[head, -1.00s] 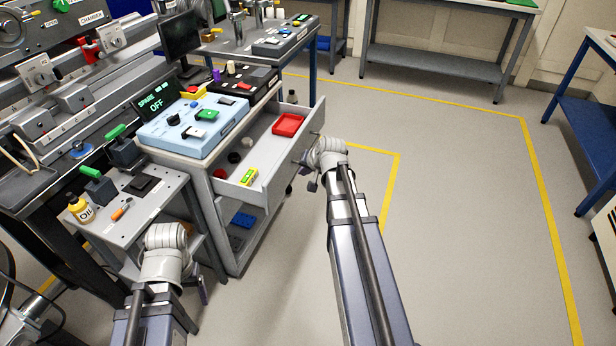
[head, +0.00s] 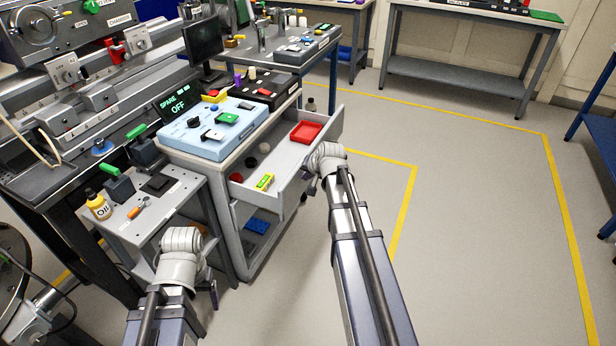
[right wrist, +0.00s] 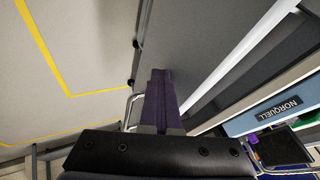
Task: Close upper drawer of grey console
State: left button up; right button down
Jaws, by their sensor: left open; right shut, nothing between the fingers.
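The upper drawer (head: 289,178) of the grey console (head: 228,200) is pulled out, in the middle of the head view. A red tray (head: 306,132), a yellow-green item (head: 265,182) and dark round pieces lie in it. My right gripper (head: 312,186) is at the outer side of the drawer front, partly hidden by its wrist; I cannot tell whether it touches. In the right wrist view its purple fingers (right wrist: 160,95) are shut and empty, beside a grey panel and a metal bar handle (right wrist: 132,108). My left gripper (head: 213,294) is low at the left, apart from the drawer.
A light blue control box (head: 211,130) reading OFF stands on the console. A small side table (head: 155,205) with an oil bottle (head: 98,204) and a screwdriver is near my left arm. The floor (head: 480,210) to the right is clear; benches stand at the back.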

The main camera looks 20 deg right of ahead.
jog(key=w+a, duration=0.4)
jog(key=w, duration=0.1)
jog(key=w+a, duration=0.4)
jog(key=w, duration=0.1)
jog(key=w+a, duration=0.4)
jog(key=w, duration=0.1)
jog(key=shift+w+a, duration=0.15)
jog(key=shift+a, duration=0.25)
jog(key=shift+w+a, duration=0.15)
jog(key=shift+a, duration=0.05)
jog(key=shift+w+r, duration=0.1)
jog(key=shift+s+d, duration=0.2)
jog(key=shift+s, duration=0.2)
jog(key=s+d, duration=0.2)
jog(key=s, duration=0.1)
jog(key=shift+s+d+r, duration=0.15)
jog(key=shift+d, duration=0.1)
pick_arm(q)
notch_tip(320, 180, up, 8)
jog(key=d+p, duration=0.1)
jog(key=p, duration=0.7)
jog(key=shift+s, duration=0.15)
pick_arm(e)
jog(key=v, duration=0.9)
jog(key=shift+r, duration=0.15)
